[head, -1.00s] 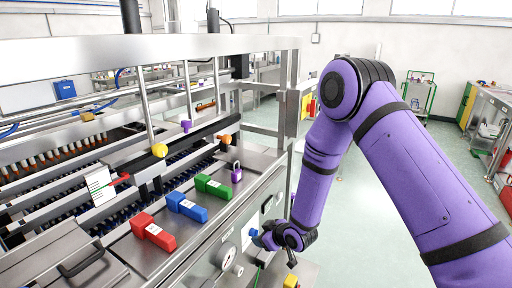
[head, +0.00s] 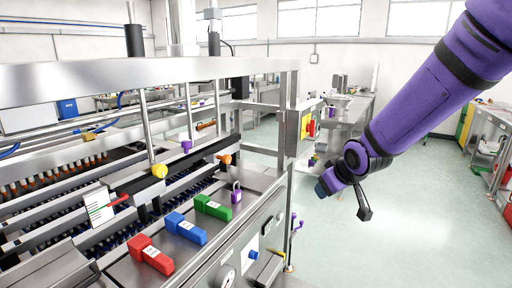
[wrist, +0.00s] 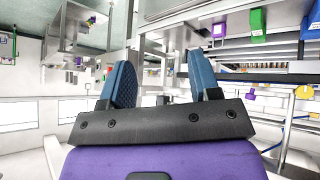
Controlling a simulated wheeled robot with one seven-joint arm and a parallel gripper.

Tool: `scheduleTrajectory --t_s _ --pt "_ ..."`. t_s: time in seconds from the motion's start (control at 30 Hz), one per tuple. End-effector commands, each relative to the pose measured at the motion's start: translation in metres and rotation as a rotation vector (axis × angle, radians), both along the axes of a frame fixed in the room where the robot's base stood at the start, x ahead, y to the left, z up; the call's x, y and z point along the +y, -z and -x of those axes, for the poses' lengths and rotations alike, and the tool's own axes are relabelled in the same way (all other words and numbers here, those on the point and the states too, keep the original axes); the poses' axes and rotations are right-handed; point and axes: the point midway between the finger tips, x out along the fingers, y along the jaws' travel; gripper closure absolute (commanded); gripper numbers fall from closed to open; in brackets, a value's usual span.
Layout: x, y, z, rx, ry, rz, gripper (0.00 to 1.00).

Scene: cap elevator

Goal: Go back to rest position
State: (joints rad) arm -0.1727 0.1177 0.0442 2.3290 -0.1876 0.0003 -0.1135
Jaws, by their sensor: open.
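My purple arm comes in from the upper right of the head view. My gripper (head: 322,188) hangs in free air to the right of the steel machine's corner, clear of the panel. In the wrist view, my gripper (wrist: 160,85) shows two blue fingers spread apart with nothing between them. The wrist picture is turned upside down, with the machine along its upper right.
The steel machine (head: 120,78) fills the left. Red (head: 150,256), blue (head: 186,228) and green (head: 213,207) blocks and a purple padlock (head: 236,190) sit on its ledge. Open floor (head: 400,230) lies to the right. A bench (head: 345,110) stands behind.

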Motion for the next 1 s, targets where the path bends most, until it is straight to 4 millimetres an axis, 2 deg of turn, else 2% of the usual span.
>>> scheduleTrajectory --t_s 0.03,0.2,0.5,0.8,1.0 --pt "-0.009 -0.015 0.010 0.002 0.025 -0.001 0.43" --pt "-0.035 -0.050 0.046 0.037 0.108 -0.004 0.43" --pt "-0.072 -0.098 0.122 0.102 0.247 -0.030 0.43" --pt "-0.096 -0.127 0.208 0.172 0.370 -0.079 0.43" --pt "-0.105 -0.134 0.261 0.217 0.432 -0.114 0.43"
